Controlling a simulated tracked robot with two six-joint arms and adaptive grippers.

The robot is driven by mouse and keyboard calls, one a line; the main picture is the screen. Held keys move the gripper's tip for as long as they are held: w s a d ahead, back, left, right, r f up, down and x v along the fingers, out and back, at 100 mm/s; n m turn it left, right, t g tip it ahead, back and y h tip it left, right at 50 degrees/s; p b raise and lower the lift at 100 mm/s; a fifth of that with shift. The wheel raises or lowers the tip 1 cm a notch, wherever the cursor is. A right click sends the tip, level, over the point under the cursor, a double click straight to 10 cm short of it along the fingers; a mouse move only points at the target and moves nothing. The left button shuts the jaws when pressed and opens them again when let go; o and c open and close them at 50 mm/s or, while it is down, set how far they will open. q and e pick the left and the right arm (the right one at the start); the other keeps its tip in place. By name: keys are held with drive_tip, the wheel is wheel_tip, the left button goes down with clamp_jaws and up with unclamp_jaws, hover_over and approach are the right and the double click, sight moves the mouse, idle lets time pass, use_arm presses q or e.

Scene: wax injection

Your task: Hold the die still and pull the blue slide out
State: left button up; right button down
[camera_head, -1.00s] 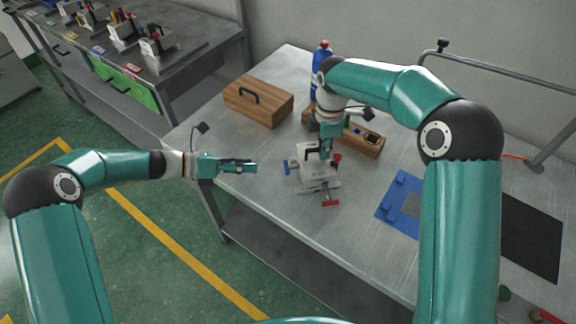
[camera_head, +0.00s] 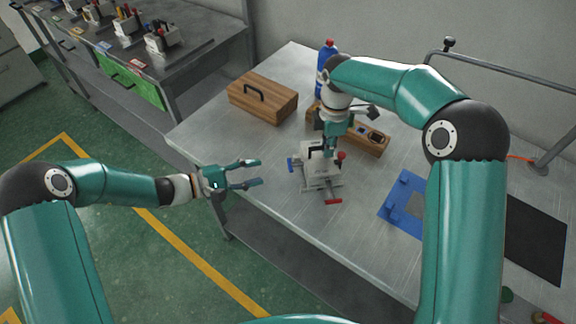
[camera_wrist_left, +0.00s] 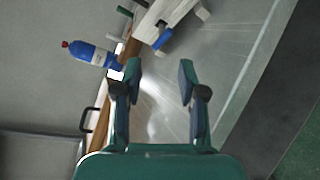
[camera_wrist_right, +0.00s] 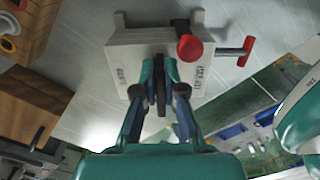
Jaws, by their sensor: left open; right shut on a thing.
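The die (camera_head: 321,175) is a pale grey block on the steel table, with a red knob on top and a red-handled slide (camera_head: 333,200) at its front. The blue slide (camera_head: 291,164) sticks out of the die's left side; it also shows in the left wrist view (camera_wrist_left: 162,42). My right gripper (camera_head: 330,147) is above the die, shut on its dark top handle (camera_wrist_right: 160,88). My left gripper (camera_head: 256,173) is open and empty, left of the blue slide and apart from it. In the left wrist view its fingers (camera_wrist_left: 160,75) point toward the blue slide.
A wooden box (camera_head: 262,99) with a black handle stands behind the die. A blue bottle (camera_head: 323,75) and a wooden holder (camera_head: 365,138) are at the back. A blue plate (camera_head: 393,207) and a black mat (camera_head: 530,236) lie to the right. The table's left-front corner is clear.

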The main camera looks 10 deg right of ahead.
sight(298, 164)
use_arm(q)
drive_tip(key=shift+s+a+f, duration=0.1)
drive_tip(key=shift+s+a, duration=0.05)
drive_tip(key=shift+s, duration=0.2)
drive_tip(key=shift+s+a+f+n+t, duration=0.1)
drive_tip(key=shift+s+a+n+t, duration=0.1)
drive_tip(key=shift+s+n+t, duration=0.15)
drive_tip(key=x, duration=1.1)
drive_tip(key=shift+w+d+f, duration=0.15)
drive_tip(key=shift+w+f, duration=0.05)
drive_tip(key=shift+w, duration=0.1)
drive_tip(key=shift+f, duration=0.1)
clamp_jaws()
